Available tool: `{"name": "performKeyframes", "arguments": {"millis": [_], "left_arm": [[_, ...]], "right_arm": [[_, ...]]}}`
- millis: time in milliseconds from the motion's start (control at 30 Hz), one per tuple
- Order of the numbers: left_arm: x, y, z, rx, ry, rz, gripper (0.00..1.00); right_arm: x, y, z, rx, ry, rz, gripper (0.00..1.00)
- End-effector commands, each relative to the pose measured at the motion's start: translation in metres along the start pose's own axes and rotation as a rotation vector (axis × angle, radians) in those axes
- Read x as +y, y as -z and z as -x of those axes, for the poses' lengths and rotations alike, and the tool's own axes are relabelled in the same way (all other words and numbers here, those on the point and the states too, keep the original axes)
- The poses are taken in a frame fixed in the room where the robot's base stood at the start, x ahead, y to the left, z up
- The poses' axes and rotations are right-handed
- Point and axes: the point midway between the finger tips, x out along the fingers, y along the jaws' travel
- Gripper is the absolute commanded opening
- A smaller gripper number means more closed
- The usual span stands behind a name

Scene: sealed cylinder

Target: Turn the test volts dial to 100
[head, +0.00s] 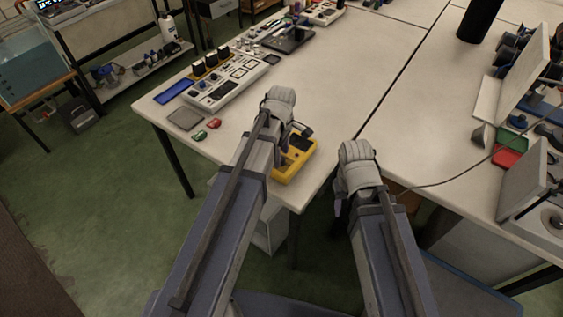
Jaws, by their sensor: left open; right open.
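A yellow box-shaped instrument (299,158) lies near the front corner of the white table; I take it to be the tester. My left forearm covers its left part, and no dial or scale marking can be made out. My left gripper (291,136) is open above the instrument's far side, its fingers mostly hidden by the wrist; I cannot tell whether it touches. My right gripper (340,207) is open, to the right of the instrument, beyond the table's front edge and apart from it, mostly hidden by its own wrist.
A white control panel (225,88) stands at the left, near a blue tray (174,92), a grey pad (185,119) and red (214,123) and green (199,136) pieces. A cable (440,184) crosses the right table, near a red tray (508,157). The table centre is clear.

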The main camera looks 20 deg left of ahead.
Motion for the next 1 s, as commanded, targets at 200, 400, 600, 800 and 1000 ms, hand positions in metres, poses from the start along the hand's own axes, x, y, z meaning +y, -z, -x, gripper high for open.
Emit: {"name": "performKeyframes", "arguments": {"millis": [200,400,600,800,1000], "left_arm": [[0.0000,0.0000,-0.0129,0.000,0.000,0.000,0.64],[0.0000,0.0000,-0.0117,0.000,0.000,0.000,0.64],[0.0000,0.0000,-0.0117,0.000,0.000,0.000,0.43],[0.0000,0.0000,-0.0117,0.000,0.000,0.000,0.20],[-0.0001,0.0000,-0.0117,0.000,0.000,0.000,0.00]], "right_arm": [[-0.0012,0.0008,-0.0128,0.000,0.000,0.000,0.50],[-0.0011,0.0007,-0.0116,0.000,0.000,0.000,0.50],[-0.0011,0.0007,-0.0116,0.000,0.000,0.000,0.50],[-0.0011,0.0007,-0.0116,0.000,0.000,0.000,0.50],[-0.0011,0.0007,-0.0117,0.000,0.000,0.000,0.50]]}}
